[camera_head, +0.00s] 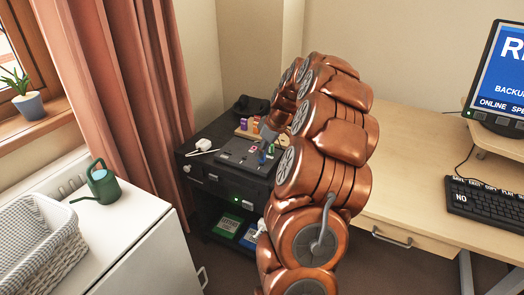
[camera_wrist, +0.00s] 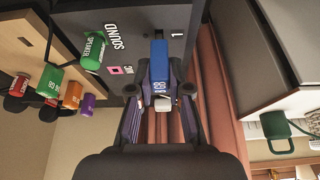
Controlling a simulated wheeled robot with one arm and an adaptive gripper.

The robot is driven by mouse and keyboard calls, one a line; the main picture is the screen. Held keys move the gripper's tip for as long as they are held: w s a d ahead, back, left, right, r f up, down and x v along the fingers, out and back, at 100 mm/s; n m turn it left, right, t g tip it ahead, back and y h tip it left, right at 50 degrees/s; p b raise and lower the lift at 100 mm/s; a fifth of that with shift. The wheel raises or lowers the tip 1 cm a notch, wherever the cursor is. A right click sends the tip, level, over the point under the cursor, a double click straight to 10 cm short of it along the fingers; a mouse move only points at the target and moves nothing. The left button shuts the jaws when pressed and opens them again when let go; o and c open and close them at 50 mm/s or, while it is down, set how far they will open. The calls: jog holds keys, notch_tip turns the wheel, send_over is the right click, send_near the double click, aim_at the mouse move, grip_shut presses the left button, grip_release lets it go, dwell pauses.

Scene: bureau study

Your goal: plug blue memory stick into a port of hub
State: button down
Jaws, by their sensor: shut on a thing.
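The blue memory stick (camera_wrist: 159,62) is between the fingertips of my gripper (camera_wrist: 159,90), its far end pointing at the dark grey hub face (camera_wrist: 205,25). That end lies beside a label "1" on the hub. The stick hides whatever is under its tip, so I cannot tell whether it touches or enters a port. In the head view my copper arm reaches over the dark hub (camera_head: 236,153), and my gripper (camera_head: 268,133) is small and partly hidden there. A green plug marked SPEAKER (camera_wrist: 91,52) stands at the hub beside the word SOUND.
Green (camera_wrist: 47,80), orange (camera_wrist: 71,95), purple (camera_wrist: 88,103) and red (camera_wrist: 17,84) sticks stand on a wooden holder near the hub. A white plug with cable (camera_head: 203,145) lies left of it. A watering can (camera_head: 103,183) stands on the white cabinet; a desk (camera_head: 415,150) is at right.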

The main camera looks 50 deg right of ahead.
jog(key=shift+f+b, duration=0.45)
jog(key=shift+f, duration=0.4)
dwell(1.2)
jog(key=c, duration=1)
grip_release()
jog(key=v, duration=1.2)
